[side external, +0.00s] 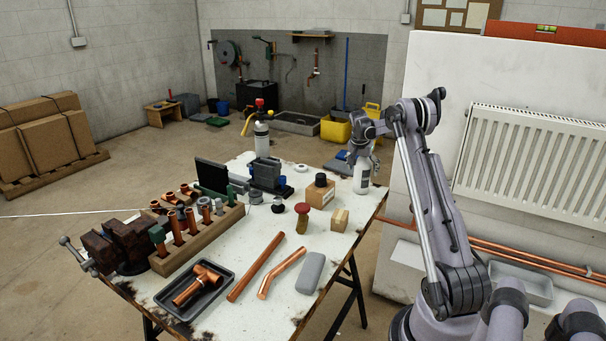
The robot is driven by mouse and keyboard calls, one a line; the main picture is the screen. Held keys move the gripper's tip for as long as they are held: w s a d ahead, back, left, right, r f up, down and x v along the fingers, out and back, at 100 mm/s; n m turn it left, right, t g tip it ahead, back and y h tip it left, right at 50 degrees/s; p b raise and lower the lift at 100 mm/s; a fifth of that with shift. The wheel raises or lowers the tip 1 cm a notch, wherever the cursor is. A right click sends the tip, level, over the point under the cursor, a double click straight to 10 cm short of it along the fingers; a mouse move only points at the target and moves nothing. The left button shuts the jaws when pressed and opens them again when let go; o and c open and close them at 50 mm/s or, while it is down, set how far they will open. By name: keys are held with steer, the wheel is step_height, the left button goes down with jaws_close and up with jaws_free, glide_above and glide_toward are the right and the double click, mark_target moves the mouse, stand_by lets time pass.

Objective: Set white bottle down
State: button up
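A white bottle (362,179) is upright at the right rear edge of the worktable (225,281). Its base appears at the tabletop, but I cannot tell whether it touches. My gripper (364,160) points down over the bottle's top, with dark fingers around its upper part. The fingers partly hide the neck and cap. The view is too small to show whether the fingers press on the bottle or stand clear of it.
A cardboard box (320,192) with a dark cap on it stands left of the bottle. A blue-grey case (340,166) lies close behind. A gas cylinder (262,141) stands at the far edge. Copper pipes (256,266) lie in front. The white wall panel (430,125) and radiator (540,160) are to the right.

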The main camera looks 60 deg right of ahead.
steer(key=shift+r, duration=0.1)
steer(key=v, duration=1.2)
steer(key=w+a+r+n+t, duration=0.1)
steer(key=w+a+r+n, duration=0.15)
steer(key=a, duration=0.75)
steer(key=w+a+r+n+t+y, duration=0.1)
steer(key=a+r+n+t, duration=0.15)
steer(key=a, duration=0.65)
steer(key=w+a+r+n+t, duration=0.15)
steer(key=a+n, duration=0.25)
steer(key=a, duration=0.6)
steer(key=s+a+f+n+y, duration=0.1)
steer(key=s+a+f+n, duration=0.1)
steer(key=a, duration=0.6)
steer(key=s+a+f+n+t+y, duration=0.1)
steer(key=s+a+f+n, duration=0.1)
steer(key=s+a+n, duration=0.2)
steer(key=s+a+f+n+t+y, duration=0.1)
steer(key=s+a+f+n, duration=0.1)
steer(key=a, duration=0.9)
steer(key=s+n, duration=0.1)
steer(key=s, duration=0.1)
steer(key=shift+s+a+f+y, duration=0.3)
steer(key=shift+s+a+f, duration=0.05)
steer(key=shift+s+f, duration=0.05)
